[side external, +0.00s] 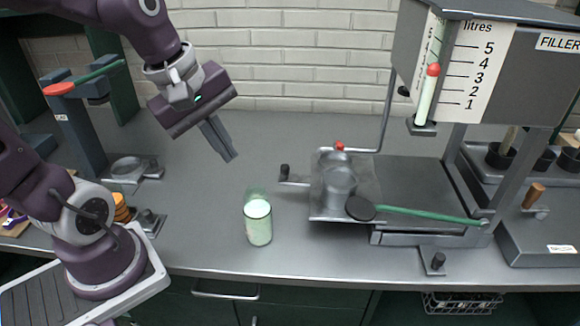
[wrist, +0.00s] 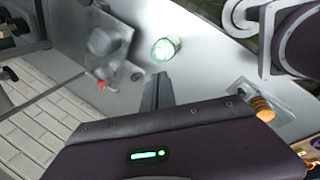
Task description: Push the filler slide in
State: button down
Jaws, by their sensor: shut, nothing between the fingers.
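The filler (side external: 545,75) stands on the right, with a litre gauge on its front. Its slide (side external: 366,172) is a flat metal plate sticking out to the left of the filler's dark base. A clear round vessel sits on the plate, and a dark knob (side external: 284,171) is on a rod at its left end. The slide also shows in the wrist view (wrist: 116,38). My gripper (side external: 231,158) is shut and empty, above the counter to the left of the knob and apart from it. Its fingers show in the wrist view (wrist: 158,82).
A glass with pale green contents (side external: 258,222) stands on the counter below my gripper; it shows in the wrist view (wrist: 165,48). A green-handled lever (side external: 425,214) with a black disc crosses the slide's front. A red-ended lever stand (side external: 80,120) is at left. Counter between is clear.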

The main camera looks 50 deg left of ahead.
aim_at(337, 167)
jog(key=w+a+f+n+h, duration=0.1)
jog(key=w+a+f+n, duration=0.35)
jog(key=n, duration=0.95)
jog(key=w+f+n, duration=0.1)
jog(key=w+f, duration=0.7)
jog(key=shift+w+a+f, duration=0.15)
jog(key=shift+a+f, duration=0.1)
jog(key=shift+f, duration=0.05)
jog(key=w+d, duration=0.9)
jog(key=shift+w+d, duration=0.25)
jog(key=shift+w, duration=0.05)
jog(key=shift+w+d+r, duration=0.15)
jog(key=shift+w+d, duration=0.25)
